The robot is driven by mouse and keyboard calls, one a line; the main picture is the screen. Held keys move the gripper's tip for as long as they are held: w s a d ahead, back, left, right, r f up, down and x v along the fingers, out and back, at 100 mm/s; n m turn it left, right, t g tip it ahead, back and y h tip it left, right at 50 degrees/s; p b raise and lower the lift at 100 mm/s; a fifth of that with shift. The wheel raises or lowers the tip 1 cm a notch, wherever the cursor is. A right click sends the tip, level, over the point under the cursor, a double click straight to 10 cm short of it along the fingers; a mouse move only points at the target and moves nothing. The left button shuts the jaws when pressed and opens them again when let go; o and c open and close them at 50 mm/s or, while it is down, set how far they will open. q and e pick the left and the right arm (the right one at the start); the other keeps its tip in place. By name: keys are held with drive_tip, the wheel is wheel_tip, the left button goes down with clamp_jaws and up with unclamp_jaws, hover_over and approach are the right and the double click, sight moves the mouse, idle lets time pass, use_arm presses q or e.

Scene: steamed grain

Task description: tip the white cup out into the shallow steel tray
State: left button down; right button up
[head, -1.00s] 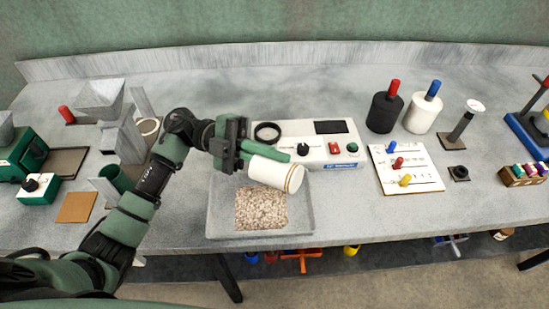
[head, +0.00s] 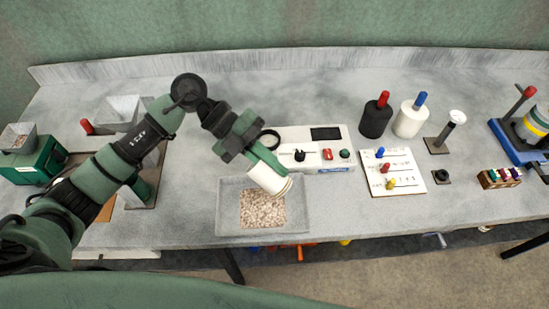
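The white cup (head: 267,180) is tilted well over, its rim pointing down and to the right above the shallow steel tray (head: 229,200). My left gripper (head: 262,160) is shut on the cup and holds it over the tray's upper right part. The grain (head: 262,209) lies in a flat, roughly square patch on the tray floor. The inside of the cup is hidden, so I cannot tell whether grain is left in it. My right gripper is not in view.
A white control box (head: 315,150) with knobs stands just behind the tray. To its right are a white board (head: 405,184) with coloured pegs and a black bottle (head: 376,119). A green machine (head: 35,163) stands at far left.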

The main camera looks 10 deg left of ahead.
use_arm(q)
drive_tip(key=y+p, duration=0.1)
drive_tip(key=p, duration=0.1)
drive_tip(key=r+t+y+p, duration=0.1)
drive_tip(key=y+p, duration=0.1)
drive_tip(key=shift+r+y+p, duration=0.25)
drive_tip(key=shift+y+p, duration=0.05)
drive_tip(key=shift+p, duration=0.1)
drive_tip(key=shift+f+y+p, duration=0.2)
drive_tip(key=shift+y+p, duration=0.35)
drive_tip(key=shift+y, duration=0.15)
drive_tip(key=r+t+y+p, duration=0.1)
drive_tip(key=p, duration=0.1)
drive_tip(key=shift+d+y+p, duration=0.15)
drive_tip(key=shift+y+p, duration=0.15)
drive_tip(key=shift+y, duration=0.1)
drive_tip(key=shift+f+t+y, duration=0.1)
drive_tip(key=shift+t+y, duration=0.2)
drive_tip(key=shift+y, duration=1.2)
drive_tip(key=shift+t+y, duration=0.3)
drive_tip(key=shift+y, duration=0.4)
drive_tip(key=shift+a, duration=0.2)
